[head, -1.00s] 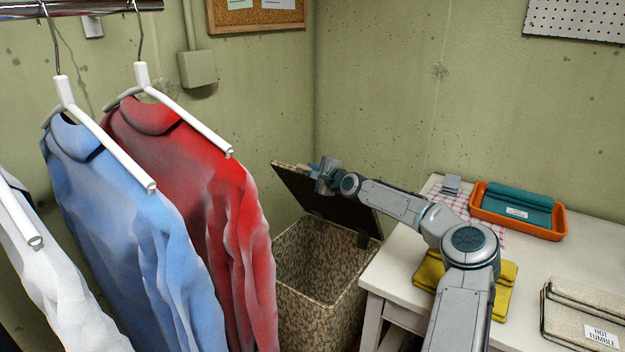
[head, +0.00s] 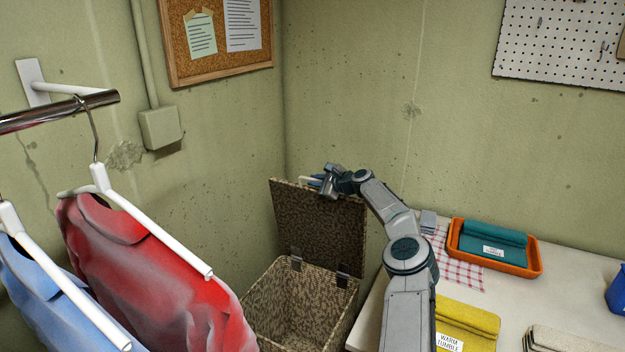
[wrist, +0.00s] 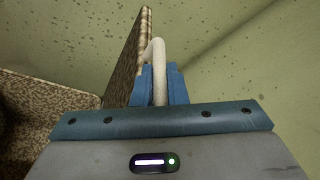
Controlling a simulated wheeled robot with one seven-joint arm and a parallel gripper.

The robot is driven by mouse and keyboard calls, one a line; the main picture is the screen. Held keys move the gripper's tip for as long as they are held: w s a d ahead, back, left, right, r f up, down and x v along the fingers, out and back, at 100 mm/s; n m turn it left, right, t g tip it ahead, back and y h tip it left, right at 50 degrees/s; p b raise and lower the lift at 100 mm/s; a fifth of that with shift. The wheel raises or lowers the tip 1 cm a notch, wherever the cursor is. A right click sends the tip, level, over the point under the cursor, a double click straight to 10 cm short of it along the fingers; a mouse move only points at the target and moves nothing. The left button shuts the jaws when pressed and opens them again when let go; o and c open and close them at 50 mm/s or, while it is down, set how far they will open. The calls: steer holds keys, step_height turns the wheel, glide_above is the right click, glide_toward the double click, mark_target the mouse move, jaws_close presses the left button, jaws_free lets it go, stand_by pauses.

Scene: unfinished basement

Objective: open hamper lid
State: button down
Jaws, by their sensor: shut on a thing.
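The woven hamper (head: 270,305) stands in the corner at the left end of the table, its mouth uncovered and its inside showing. Its lid (head: 318,230) stands raised, close to upright, on two dark hinges at the back rim. My gripper (head: 316,182) is at the lid's top edge. In the wrist view my blue fingers (wrist: 159,88) are shut on a pale looped handle (wrist: 155,55), which is on the lid's outer side. The lid (wrist: 128,60) shows there nearly edge-on, left of the fingers.
Red and blue shirts (head: 150,270) hang from a rail (head: 60,112) on the left. A white table (head: 560,300) at right holds an orange tray (head: 500,268), a yellow cloth (head: 465,322) and a checked cloth. Green walls stand close behind the lid.

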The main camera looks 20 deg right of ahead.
steer(key=shift+w+d, duration=0.1)
steer(key=shift+w, duration=0.05)
steer(key=shift+d, duration=0.1)
steer(key=c, duration=1.5)
jaws_free()
steer(key=shift+f, duration=0.1)
steer(key=shift+o, duration=0.2)
steer(key=shift+d, duration=0.1)
steer(key=shift+d, duration=0.15)
steer(key=b+v, duration=0.3)
steer(key=v, duration=1)
steer(key=shift+s+r, duration=0.2)
steer(key=shift+s, duration=0.15)
